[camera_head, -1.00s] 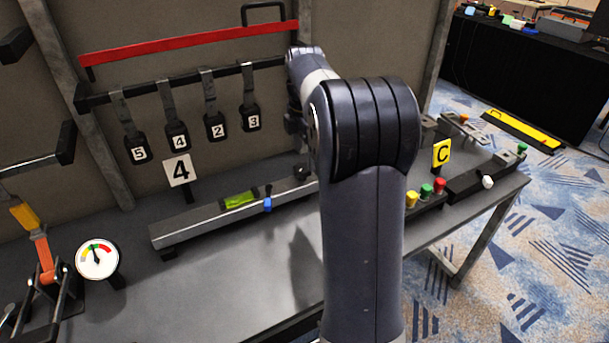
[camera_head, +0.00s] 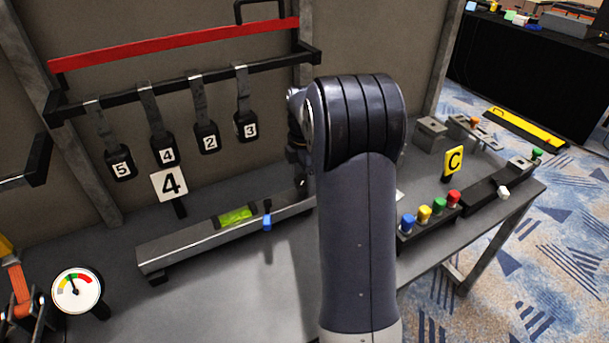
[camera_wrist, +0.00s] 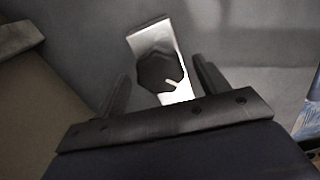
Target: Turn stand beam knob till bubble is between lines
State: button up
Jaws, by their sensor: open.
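The stand beam (camera_head: 190,244) is a long grey bar lying along the bench below the sign "4". A green bubble vial (camera_head: 236,216) is set in its top; the bubble and lines are too small to read. A blue clip (camera_head: 267,221) sits on the beam beside the vial. In the wrist view, the end of the beam (camera_wrist: 150,38) shows with a dark, many-sided knob (camera_wrist: 155,72) bearing a pale mark. My gripper (camera_wrist: 160,69) is open, with one finger on each side of the knob; contact cannot be told.
Numbered black weights (camera_head: 206,137) hang on a rail behind the beam. A round dial gauge (camera_head: 77,291) stands at left. At right are a row of coloured buttons (camera_head: 438,206) and a yellow "C" sign (camera_head: 454,160). Bare bench lies in front of the beam.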

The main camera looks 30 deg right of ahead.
jog(key=c, duration=1)
jog(key=shift+r+m+p, duration=0.1)
jog(key=shift+m+p, duration=0.3)
jog(key=shift+m, duration=0.1)
